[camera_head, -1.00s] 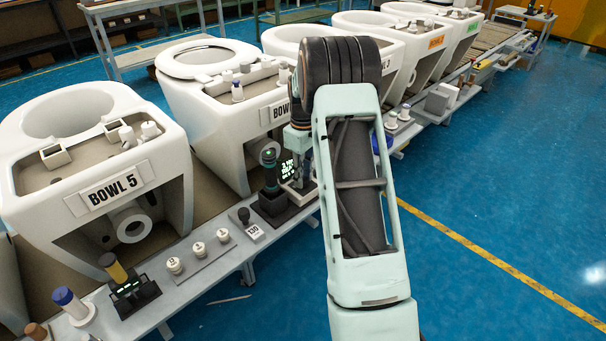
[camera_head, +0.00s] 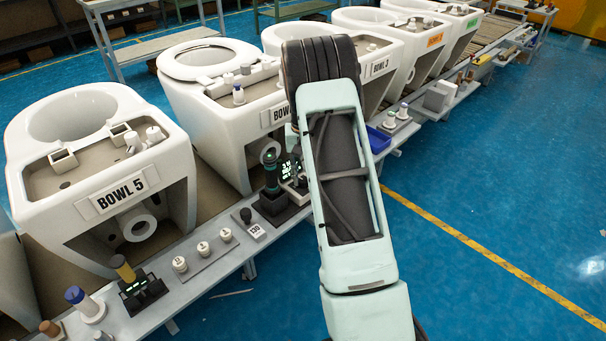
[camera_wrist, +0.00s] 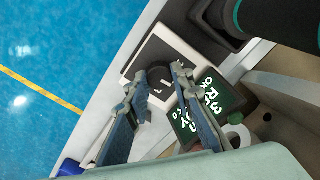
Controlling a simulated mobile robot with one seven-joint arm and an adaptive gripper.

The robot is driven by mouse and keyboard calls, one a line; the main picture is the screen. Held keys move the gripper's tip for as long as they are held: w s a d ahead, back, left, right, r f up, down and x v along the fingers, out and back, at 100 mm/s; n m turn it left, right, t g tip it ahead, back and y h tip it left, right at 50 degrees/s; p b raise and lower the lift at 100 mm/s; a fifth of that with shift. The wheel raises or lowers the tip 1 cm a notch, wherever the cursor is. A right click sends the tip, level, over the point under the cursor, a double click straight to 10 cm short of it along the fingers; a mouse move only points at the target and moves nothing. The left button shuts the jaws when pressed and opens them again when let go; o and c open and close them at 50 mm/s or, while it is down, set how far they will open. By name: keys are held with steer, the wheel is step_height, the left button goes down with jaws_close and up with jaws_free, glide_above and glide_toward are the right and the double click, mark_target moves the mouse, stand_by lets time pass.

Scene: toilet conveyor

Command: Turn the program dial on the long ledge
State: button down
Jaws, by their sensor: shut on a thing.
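The program dial (camera_wrist: 158,76) is a round black knob on a dark-topped white plate (camera_wrist: 134,72), on the long ledge (camera_head: 205,265). In the wrist view, my gripper (camera_wrist: 162,84) has one fingertip on each side of the knob, closed on it. A small display (camera_wrist: 217,96) with green-white characters stands right beside it, and a second display face (camera_wrist: 185,127) shows lower down. In the head view, the display (camera_head: 287,166) shows at the arm's left edge, while my arm hides the gripper and most of the dial.
A black tool with a teal ring (camera_head: 271,175) stands upright in a black holder close left of the display. White bowls (camera_head: 85,180) line the back. A blue bin (camera_head: 378,140) lies right of my arm.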

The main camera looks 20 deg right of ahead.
steer(key=shift+m, duration=0.6)
steer(key=c, duration=1.7)
jaws_free()
steer(key=shift+r, duration=0.1)
step_height(320, 180, up, 12)
steer(key=shift+f, duration=0.1)
